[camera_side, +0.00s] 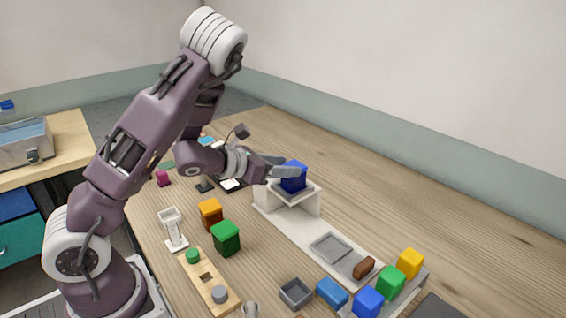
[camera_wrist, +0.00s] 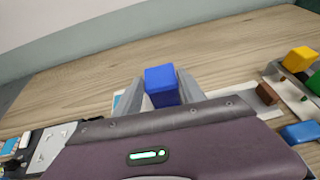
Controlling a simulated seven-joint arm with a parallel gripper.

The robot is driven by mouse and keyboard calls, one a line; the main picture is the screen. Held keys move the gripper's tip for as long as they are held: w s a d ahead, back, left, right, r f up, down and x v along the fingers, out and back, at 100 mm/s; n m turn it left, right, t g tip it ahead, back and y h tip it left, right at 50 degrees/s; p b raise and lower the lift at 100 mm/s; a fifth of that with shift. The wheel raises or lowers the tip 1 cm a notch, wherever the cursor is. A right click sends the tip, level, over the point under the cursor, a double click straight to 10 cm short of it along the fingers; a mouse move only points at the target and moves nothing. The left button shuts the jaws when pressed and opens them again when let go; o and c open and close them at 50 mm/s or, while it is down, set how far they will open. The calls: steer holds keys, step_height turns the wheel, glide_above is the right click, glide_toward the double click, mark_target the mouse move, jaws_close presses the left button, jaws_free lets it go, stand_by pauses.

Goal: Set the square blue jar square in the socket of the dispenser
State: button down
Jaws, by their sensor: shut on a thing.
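The square blue jar (camera_side: 293,177) is at the white dispenser (camera_side: 303,203), at the top of its raised stand. My gripper (camera_side: 288,171) reaches in from the left and is shut on the jar. In the wrist view the jar (camera_wrist: 161,85) stands between the two grey fingers (camera_wrist: 160,92), one on each side. The jar's lower part is hidden by the dispenser's rim in the side view and by my gripper's body in the wrist view. I cannot tell whether it is fully seated or exactly square in the socket.
The dispenser's long base has a shallow square recess (camera_side: 331,247) and a brown block (camera_side: 364,267). A rack at front right holds yellow (camera_side: 410,263), green (camera_side: 391,282) and blue (camera_side: 368,301) blocks. Green (camera_side: 226,238) and orange (camera_side: 210,214) jars stand at left. The table behind the dispenser is clear.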

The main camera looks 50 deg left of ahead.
steer(key=c, duration=0.6)
jaws_free()
steer(key=s+a+r+n+g+y, duration=0.1)
steer(key=s+r+n+y, duration=0.15)
steer(key=r+n, duration=0.35)
steer(key=s+a+r+n+y, duration=0.1)
steer(key=s+r+n, duration=0.2)
steer(key=r+n, duration=0.35)
steer(key=s+d+n+g+h, duration=0.1)
steer(key=s+d+n+g, duration=0.1)
steer(key=s+d+n, duration=0.2)
steer(key=s+d+n+g, duration=0.2)
steer(key=s+d+n, duration=0.3)
steer(key=s+n, duration=0.6)
steer(key=s+d+n+g+h, duration=0.1)
steer(key=s+d+n+g, duration=0.1)
steer(key=s+d+n, duration=0.3)
steer(key=shift+s+d+f+n+g+h, duration=0.1)
steer(key=shift+s+f+n+g+h, duration=0.1)
steer(key=shift+s+n, duration=0.75)
steer(key=shift+s+d+f+n+g+h, duration=0.1)
steer(key=shift+s+f+n+g+h, duration=0.1)
steer(key=shift+s+n, duration=0.7)
